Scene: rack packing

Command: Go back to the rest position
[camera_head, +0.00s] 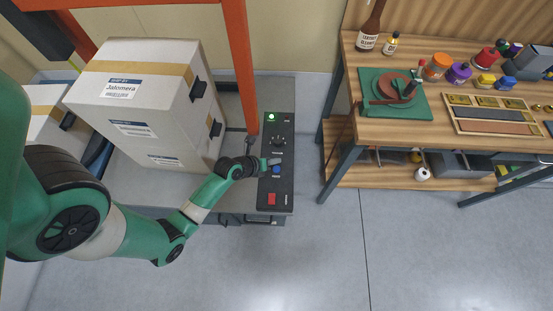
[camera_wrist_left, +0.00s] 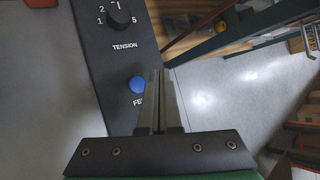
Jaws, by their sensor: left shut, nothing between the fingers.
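My left gripper (camera_head: 274,162) is over the dark control panel (camera_head: 270,187) in the head view, close to the round blue button (camera_head: 277,169). Its fingers are shut with nothing between them. In the left wrist view the closed fingertips (camera_wrist_left: 157,74) point up beside the blue button (camera_wrist_left: 138,84), over the panel's edge. Whether they touch the panel cannot be told. My right gripper is in neither view.
A strapped white carton (camera_head: 130,90) stands on the machine's grey top, under an orange frame (camera_head: 240,60). A green light (camera_head: 271,117), a knob and a red button (camera_head: 271,199) are on the panel. A wooden workbench (camera_head: 450,138) stands right; grey floor (camera_head: 330,250) is clear.

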